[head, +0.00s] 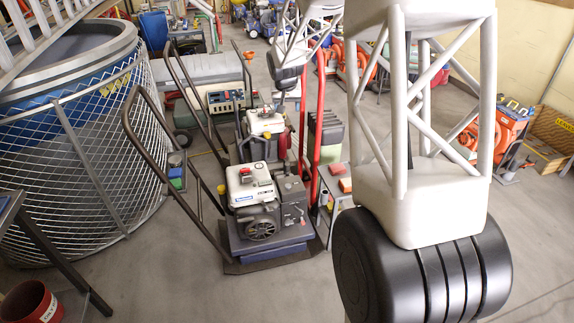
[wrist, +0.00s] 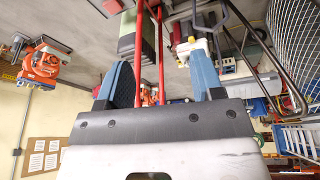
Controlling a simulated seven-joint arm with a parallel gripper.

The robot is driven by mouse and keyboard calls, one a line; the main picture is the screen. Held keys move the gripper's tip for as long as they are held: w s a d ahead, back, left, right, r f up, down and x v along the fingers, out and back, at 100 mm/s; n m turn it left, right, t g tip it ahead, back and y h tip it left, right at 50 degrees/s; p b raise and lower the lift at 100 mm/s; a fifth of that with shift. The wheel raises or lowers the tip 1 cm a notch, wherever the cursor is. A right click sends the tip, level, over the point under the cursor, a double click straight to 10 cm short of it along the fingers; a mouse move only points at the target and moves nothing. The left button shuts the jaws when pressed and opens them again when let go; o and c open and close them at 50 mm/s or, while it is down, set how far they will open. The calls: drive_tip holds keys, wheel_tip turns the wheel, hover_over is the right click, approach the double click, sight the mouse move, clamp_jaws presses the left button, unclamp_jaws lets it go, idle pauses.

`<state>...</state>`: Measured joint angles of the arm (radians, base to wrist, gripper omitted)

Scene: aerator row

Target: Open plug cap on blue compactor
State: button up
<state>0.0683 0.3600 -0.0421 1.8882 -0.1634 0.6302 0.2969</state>
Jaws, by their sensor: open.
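The blue compactor (head: 265,243) stands on the floor in the middle of the head view, with a dark handle frame and a white-topped engine (head: 248,186). A red cap (head: 246,172) sits on the engine top. A small yellow part (head: 221,189) shows at the engine's left side; I cannot tell whether it is the plug cap or whether any plug is open. In the wrist view my gripper (wrist: 160,68) has its two blue fingers wide apart, with nothing held between them. A white machine part with yellow (wrist: 193,34) shows beyond the right finger, apart from it.
Red upright handles (head: 316,110) stand right behind the compactor. Another machine (head: 264,122) is close behind it. A mesh-fenced blue tank (head: 80,110) fills the left. A red bucket (head: 30,303) is at the lower left. Floor in front of the compactor is clear.

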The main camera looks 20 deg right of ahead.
drive_tip(key=w+d+f, duration=0.2)
drive_tip(key=w+f, duration=0.7)
drive_tip(key=w, duration=0.1)
drive_tip(key=m, duration=0.2)
hover_over(287, 164)
drive_tip(key=s+a, duration=0.1)
drive_tip(key=s, duration=0.2)
wheel_tip(287, 164, down, 36)
drive_tip(key=shift+w+t, duration=0.2)
drive_tip(key=shift+t, duration=0.1)
drive_tip(key=shift+f, duration=0.25)
drive_tip(key=shift+x, duration=3.65)
drive_tip(key=shift+d, duration=0.15)
drive_tip(key=shift+c, duration=0.2)
clamp_jaws()
